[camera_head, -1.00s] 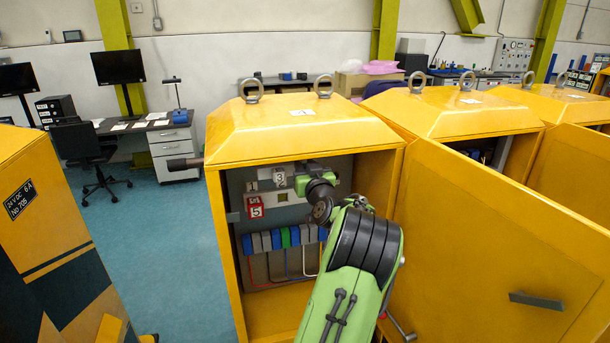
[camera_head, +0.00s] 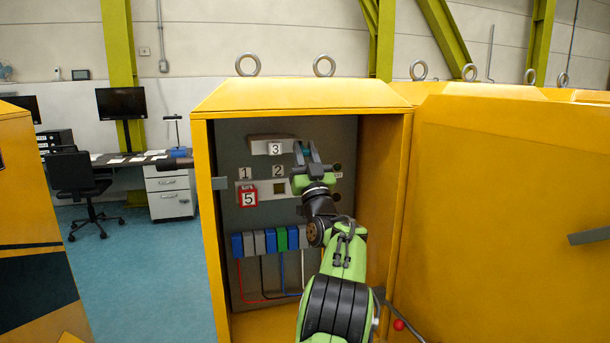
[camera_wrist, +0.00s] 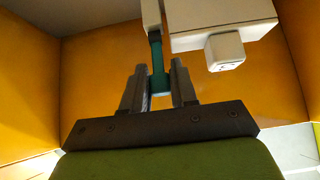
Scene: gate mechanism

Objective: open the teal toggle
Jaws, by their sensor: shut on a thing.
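The teal toggle (camera_wrist: 158,66) is a narrow teal bar. In the wrist view it stands between the two grey fingers of my gripper (camera_wrist: 158,88). A pale arm rises above it, beside a white housing (camera_wrist: 215,25) with a small white block (camera_wrist: 224,50). In the head view, only a bit of teal (camera_head: 304,146) shows between the fingertips of my gripper (camera_head: 308,154), at the upper right of the panel inside the yellow cabinet. My gripper is shut on the toggle. Fingers and wrist partly hide it and the panel behind.
Blocks marked 3 (camera_head: 275,149), 1 (camera_head: 244,173) and 2 (camera_head: 278,170) and a red-framed 5 (camera_head: 248,198) sit left of my gripper. Coloured terminals (camera_head: 270,241) run below. Yellow cabinet walls flank the panel; the open door (camera_head: 500,220) stands at right.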

